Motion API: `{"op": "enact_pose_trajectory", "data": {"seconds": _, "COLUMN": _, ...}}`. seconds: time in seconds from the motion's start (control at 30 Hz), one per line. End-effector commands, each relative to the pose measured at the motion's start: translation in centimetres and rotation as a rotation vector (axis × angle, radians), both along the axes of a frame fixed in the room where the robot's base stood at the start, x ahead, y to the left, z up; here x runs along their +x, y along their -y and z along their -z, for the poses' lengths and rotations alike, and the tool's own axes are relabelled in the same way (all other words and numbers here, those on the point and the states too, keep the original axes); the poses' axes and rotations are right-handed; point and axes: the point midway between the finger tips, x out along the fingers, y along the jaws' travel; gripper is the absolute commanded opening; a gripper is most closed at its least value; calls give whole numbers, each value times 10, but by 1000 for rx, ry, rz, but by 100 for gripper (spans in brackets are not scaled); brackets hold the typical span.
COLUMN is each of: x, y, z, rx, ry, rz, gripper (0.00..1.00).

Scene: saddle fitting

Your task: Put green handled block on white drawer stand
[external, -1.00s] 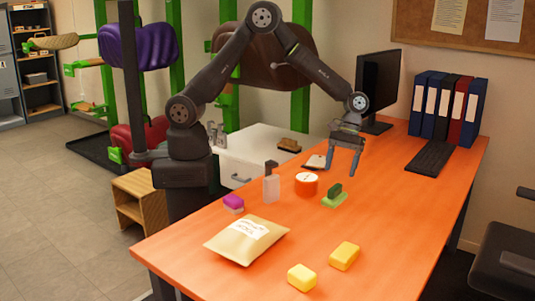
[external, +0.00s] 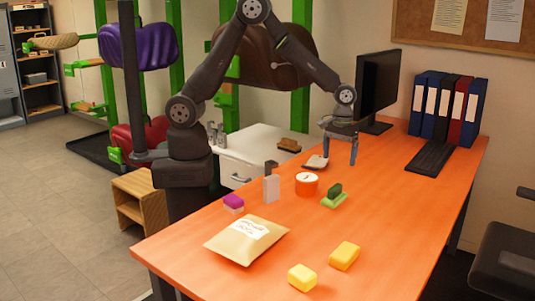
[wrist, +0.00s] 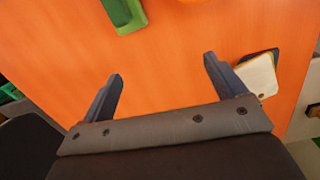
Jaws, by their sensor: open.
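The green handled block (external: 335,196), a light green base with a dark green grip, lies on the orange desk. Part of it shows at the top left of the wrist view (wrist: 124,14). The white drawer stand (external: 238,165) is behind the desk, partly hidden by my arm and the desk. My gripper (external: 340,157) is open and empty above the desk, behind the block and apart from it. Its two fingers (wrist: 163,70) are spread over bare desk in the wrist view.
A brown brush (external: 289,145) sits on the stand top. An orange tin (external: 307,184), a pale bottle (external: 271,188), a cream-coloured pad (external: 315,162) and a purple-topped block (external: 233,203) are around the block. An envelope (external: 246,241) and yellow blocks (external: 344,256) lie nearer.

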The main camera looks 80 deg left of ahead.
Motion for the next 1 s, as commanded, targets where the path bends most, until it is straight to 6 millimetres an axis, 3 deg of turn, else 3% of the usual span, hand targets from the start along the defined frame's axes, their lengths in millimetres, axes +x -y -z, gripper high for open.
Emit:
{"op": "enact_pose_trajectory", "data": {"seconds": 0.13, "x": 6, "y": -49, "z": -5, "rx": 142, "ry": 235, "rz": 164, "gripper": 89}}
{"op": "enact_pose_trajectory", "data": {"seconds": 0.33, "x": 4, "y": -76, "z": -23, "rx": 245, "ry": 523, "rz": 477, "gripper": 89}}
{"op": "enact_pose_trajectory", "data": {"seconds": 0.47, "x": -13, "y": -70, "z": -35, "rx": 243, "ry": 682, "rz": 721, "gripper": 89}}
{"op": "enact_pose_trajectory", "data": {"seconds": 0.7, "x": -82, "y": -32, "z": -47, "rx": 108, "ry": 879, "rz": 1151, "gripper": 89}}
{"op": "enact_pose_trajectory", "data": {"seconds": 0.9, "x": -127, "y": -11, "z": -48, "rx": -4, "ry": 934, "rz": 1332, "gripper": 89}}
{"op": "enact_pose_trajectory", "data": {"seconds": 1.0, "x": -132, "y": -7, "z": -46, "rx": -22, "ry": 941, "rz": 1357, "gripper": 89}}
